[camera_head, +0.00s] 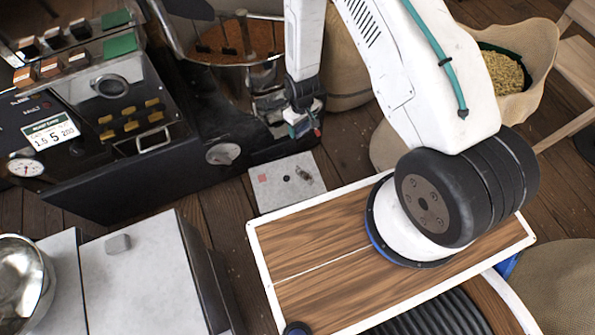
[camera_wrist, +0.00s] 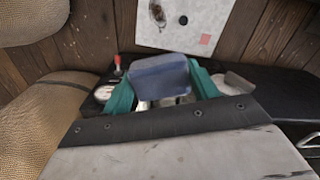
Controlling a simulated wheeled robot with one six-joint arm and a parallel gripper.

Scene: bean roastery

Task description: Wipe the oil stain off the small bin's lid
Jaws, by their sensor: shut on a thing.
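The small bin's pale grey lid (camera_head: 271,196) lies low beside the roaster; it also shows at the top of the wrist view (camera_wrist: 222,12). It bears a red square, a dark round spot and a glossy brown smear (camera_head: 304,174), which looks like the oil stain and also shows in the wrist view (camera_wrist: 157,14). My gripper (camera_head: 303,126) is up and behind the lid in the head view, in front of the roaster. In the wrist view its teal fingers (camera_wrist: 162,88) are shut on a blue pad (camera_wrist: 160,70). The pad is apart from the lid.
The black roaster (camera_head: 180,160) with its panel and drum stands at the left and behind. Pale cabinets (camera_head: 150,285) and a steel bowl (camera_head: 22,280) are at lower left. Burlap sacks (camera_head: 345,65) stand behind and right. My wood-topped base (camera_head: 320,285) borders the lid's near side.

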